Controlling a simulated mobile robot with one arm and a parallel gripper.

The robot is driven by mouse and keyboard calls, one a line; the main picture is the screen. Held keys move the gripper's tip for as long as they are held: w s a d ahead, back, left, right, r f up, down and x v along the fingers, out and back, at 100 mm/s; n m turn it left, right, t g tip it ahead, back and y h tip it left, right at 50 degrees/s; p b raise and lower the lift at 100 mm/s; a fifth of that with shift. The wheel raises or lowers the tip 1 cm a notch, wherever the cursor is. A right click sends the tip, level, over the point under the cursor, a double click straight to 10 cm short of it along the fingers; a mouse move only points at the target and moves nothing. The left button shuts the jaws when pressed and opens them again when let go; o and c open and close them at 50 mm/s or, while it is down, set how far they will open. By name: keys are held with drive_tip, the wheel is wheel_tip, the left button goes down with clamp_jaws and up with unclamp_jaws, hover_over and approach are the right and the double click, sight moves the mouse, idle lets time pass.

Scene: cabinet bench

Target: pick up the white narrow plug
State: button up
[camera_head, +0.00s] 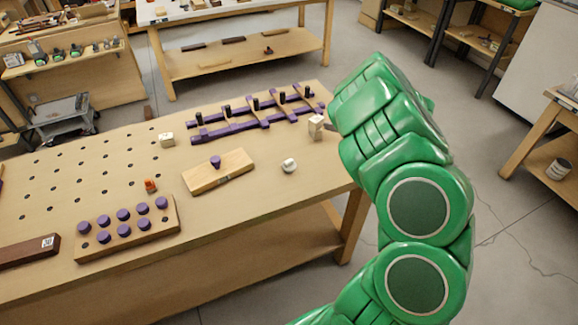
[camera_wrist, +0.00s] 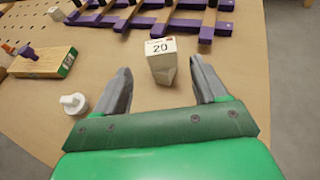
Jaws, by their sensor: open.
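A small white round plug with a raised grip (camera_head: 289,166) lies on the bench top near the front edge; it also shows in the wrist view (camera_wrist: 73,103), left of my gripper and outside its fingers. A pale block marked 20 (camera_head: 316,121) stands by the bench's right end. In the wrist view this block (camera_wrist: 161,48) shows between and slightly beyond the fingertips, with space on both sides. My gripper (camera_wrist: 160,68) is open and empty; in the head view my green arm mostly hides it. I cannot tell for certain which pale piece is the narrow plug.
A purple rack with dark pegs (camera_head: 258,112) lies behind. A wooden block with a purple knob (camera_head: 218,171), a board of purple pegs (camera_head: 127,223), an orange piece (camera_head: 151,186) and another pale block (camera_head: 167,139) stand leftward. The bench between the white plug and the front edge is clear.

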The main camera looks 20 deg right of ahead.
wheel_tip(320, 180, up, 11)
drive_tip(key=w+a+f+m+g+h, duration=0.3)
drive_tip(key=w+a+f+m+h, duration=0.1)
drive_tip(key=w+a+m+h, duration=0.7)
drive_tip(key=s+a+r+m+g+h, duration=0.3)
drive_tip(key=s+a+m+g+h, duration=0.5)
drive_tip(key=s+a, duration=0.8)
drive_tip(key=t, duration=0.2)
approach(285, 165)
drive_tip(key=d, duration=0.1)
drive_tip(key=w+d, duration=0.1)
drive_tip(key=d, duration=0.1)
drive_tip(key=shift+w+d+f+m+y, duration=0.1)
drive_tip(key=shift+f+m+y, duration=0.2)
drive_tip(key=shift+y, duration=0.1)
drive_tip(key=shift+d+f, duration=0.15)
drive_tip(key=shift+f, duration=0.1)
drive_tip(key=shift+x, duration=1.2)
drive_tip(key=x, duration=0.3)
drive_tip(key=shift+s+d, duration=0.2)
drive_tip(key=shift+d, duration=0.05)
drive_tip(key=shift+x, duration=0.9)
